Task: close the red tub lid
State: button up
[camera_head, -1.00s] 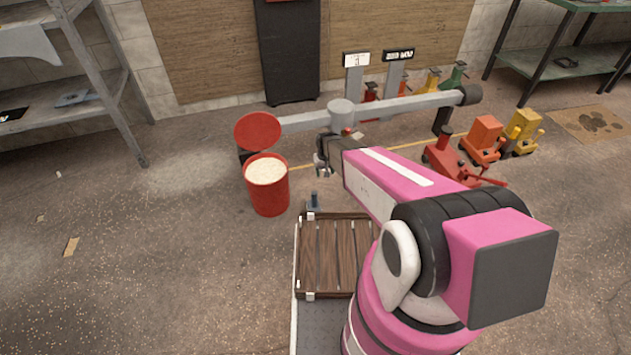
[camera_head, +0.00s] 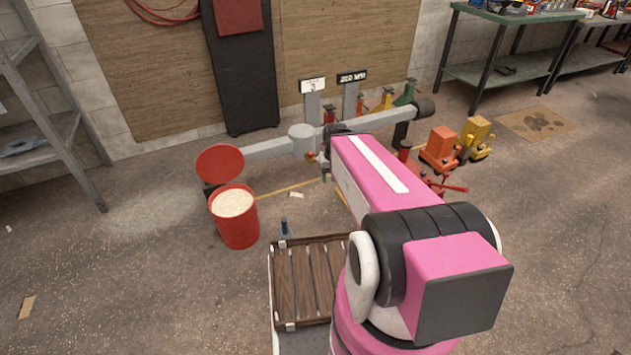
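The red tub (camera_head: 236,222) stands on the floor left of centre, filled near the brim with a pale grainy material. Its red round lid (camera_head: 220,164) is open, tilted up behind the tub's back rim. My pink arm reaches from the lower right toward the middle. My gripper (camera_head: 318,160) is a small dark shape at the arm's far end, right of the tub and lid and apart from both. The arm partly hides it, and its fingers are too small to read.
A slatted wooden platform (camera_head: 310,278) lies in front of my arm. A grey horizontal beam (camera_head: 370,121) runs behind the gripper. Red, orange and yellow jacks (camera_head: 440,150) stand at right. A grey shelf (camera_head: 45,120) is at left. The floor left of the tub is mostly clear.

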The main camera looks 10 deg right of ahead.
aim_at(218, 164)
jog(key=i+j+z, duration=0.15)
jog(key=j+z, duration=0.15)
jog(key=j, duration=1.15)
jog(key=j+z, duration=0.3)
jog(key=j, duration=1.15)
